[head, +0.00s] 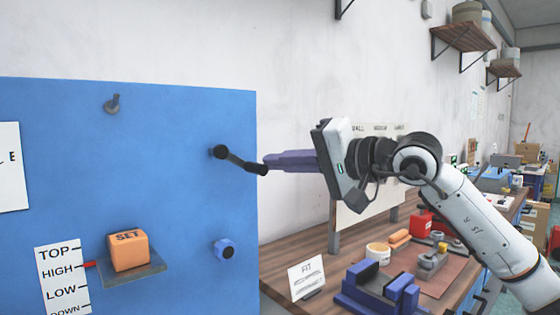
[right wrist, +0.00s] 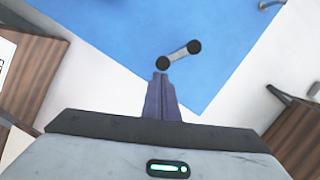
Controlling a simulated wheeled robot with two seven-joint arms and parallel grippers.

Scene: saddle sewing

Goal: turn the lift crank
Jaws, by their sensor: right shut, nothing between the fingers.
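The lift crank (head: 238,160) is a dark arm with a round hub and an end knob, mounted on the blue panel (head: 170,130). In the head view it slopes down to the right from its hub. My right gripper (head: 268,162) is shut, with its purple fingers pointing left and their tips at the crank's outer end. In the right wrist view the crank (right wrist: 180,54) shows just beyond the closed fingertips (right wrist: 160,76). I cannot tell whether the tips touch the knob. My left gripper is not in view.
An orange SET block (head: 128,251) sits on a small shelf on the panel, beside a TOP/HIGH/LOW/DOWN scale (head: 62,279) with a red pointer. A blue knob (head: 225,249) is below the crank. A wooden bench (head: 285,268) with a purple-blue vise (head: 380,290) stands right of the panel.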

